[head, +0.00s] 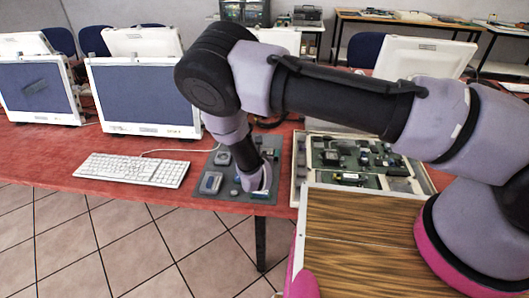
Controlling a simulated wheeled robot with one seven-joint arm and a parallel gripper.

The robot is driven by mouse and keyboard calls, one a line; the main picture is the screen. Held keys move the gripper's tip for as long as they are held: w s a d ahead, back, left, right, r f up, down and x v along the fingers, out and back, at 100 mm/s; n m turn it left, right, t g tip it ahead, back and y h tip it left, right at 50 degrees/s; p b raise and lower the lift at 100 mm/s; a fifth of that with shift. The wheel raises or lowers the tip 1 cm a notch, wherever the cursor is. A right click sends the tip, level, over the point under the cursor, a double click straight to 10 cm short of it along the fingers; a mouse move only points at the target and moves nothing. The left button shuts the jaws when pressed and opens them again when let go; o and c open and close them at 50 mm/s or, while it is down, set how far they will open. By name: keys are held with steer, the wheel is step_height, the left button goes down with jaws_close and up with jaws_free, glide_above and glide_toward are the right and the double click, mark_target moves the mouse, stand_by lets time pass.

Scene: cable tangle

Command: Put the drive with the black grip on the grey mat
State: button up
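The grey mat (228,199) lies on the red table, left of an open case. A small box with a blue-grey face (210,183) and a pale, roundish part (222,157) lie on it. My gripper (261,192) points down low over the mat's front right part, near its front edge. A bit of blue shows at its tip, but I cannot tell whether it is held. The fingers are too small and covered to read. I cannot make out a drive with a black grip; my arm covers part of the mat.
A white keyboard (133,169) lies left of the mat. An open beige case (299,172) with green circuit boards (350,155) stands close on the right. Monitors (143,97) stand behind. Bare red tabletop shows left of the keyboard.

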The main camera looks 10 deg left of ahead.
steer(key=shift+s+r, duration=0.15)
steer(key=shift+r, duration=0.05)
steer(key=v, duration=1.1)
steer(key=shift+s+r, duration=0.1)
steer(key=shift+s, duration=0.25)
steer(key=w+d+r+m+g+h, duration=0.1)
steer(key=w+d+r+m+h, duration=0.3)
steer(key=r, duration=0.3)
steer(key=w+d+r+m+g+h, duration=0.1)
steer(key=w+d+r+m+h, duration=0.1)
steer(key=w+d+r+m, duration=0.35)
steer(key=s+d+r+m+g+h, duration=0.15)
steer(key=d+r+m+g, duration=0.45)
steer(key=d+r+m, duration=0.7)
steer(key=s+d+r+m+g+y, duration=0.1)
steer(key=s+d+r+m+y, duration=0.15)
steer(key=d+r+m, duration=0.35)
steer(key=s+d+r+m+g+y, duration=0.2)
steer(key=s+d+r+m, duration=0.2)
steer(key=d+r, duration=0.3)
steer(key=s+d+r+m+t+y, duration=0.2)
steer(key=s+r+m+t+y, duration=0.2)
steer(key=s+r+m, duration=0.4)
steer(key=shift+s+r+t, duration=0.4)
steer(key=shift+s+r, duration=0.5)
steer(key=shift+r, duration=0.9)
